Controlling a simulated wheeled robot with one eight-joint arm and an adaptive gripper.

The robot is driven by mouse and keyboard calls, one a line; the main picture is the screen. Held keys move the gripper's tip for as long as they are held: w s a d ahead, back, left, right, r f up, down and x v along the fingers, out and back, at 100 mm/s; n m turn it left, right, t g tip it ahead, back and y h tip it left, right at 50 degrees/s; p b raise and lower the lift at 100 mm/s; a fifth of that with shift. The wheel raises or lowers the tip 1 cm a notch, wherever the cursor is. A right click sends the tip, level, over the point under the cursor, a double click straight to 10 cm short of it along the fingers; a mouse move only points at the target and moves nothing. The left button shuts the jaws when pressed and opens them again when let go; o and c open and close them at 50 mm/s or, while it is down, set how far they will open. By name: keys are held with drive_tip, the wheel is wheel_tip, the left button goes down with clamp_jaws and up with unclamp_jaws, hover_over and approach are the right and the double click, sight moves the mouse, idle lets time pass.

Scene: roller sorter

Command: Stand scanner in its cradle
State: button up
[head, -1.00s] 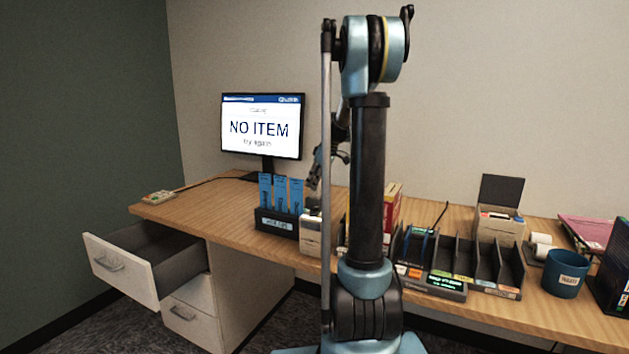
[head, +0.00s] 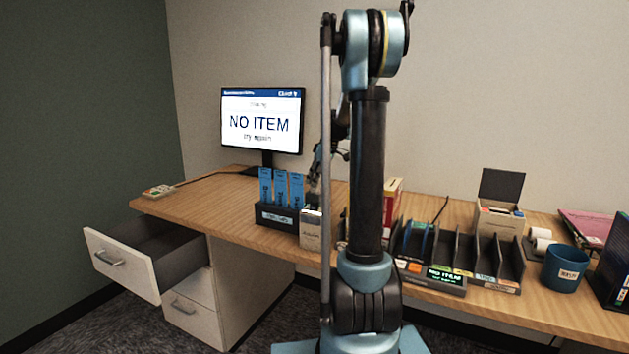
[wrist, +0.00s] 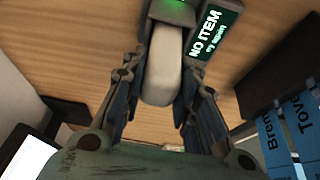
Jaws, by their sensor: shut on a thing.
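The scanner (wrist: 163,65) shows in the wrist view as a pale rounded handle with a dark head and a green light at the top edge. My gripper (wrist: 160,95) is shut on the handle, with one dark finger on each side. In the head view my gripper (head: 318,170) is partly hidden behind my arm, at the back of the desk right of the monitor. The scanner cannot be made out there. I cannot pick out the cradle in either view.
A small "NO ITEM" display (wrist: 212,38) is beside the scanner's head; I cannot tell if they are joined. A dark holder (head: 272,218) with blue cards (head: 280,188) stands near the gripper. The monitor (head: 262,120) is behind. A slotted sorter (head: 512,262) is right; a drawer (head: 122,262) hangs open.

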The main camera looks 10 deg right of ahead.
drive_tip(key=shift+f, duration=0.15)
drive_tip(key=o, duration=1.2)
drive_tip(key=v, duration=1.1)
drive_tip(key=shift+d+r, duration=0.15)
drive_tip(key=shift+r, duration=0.25)
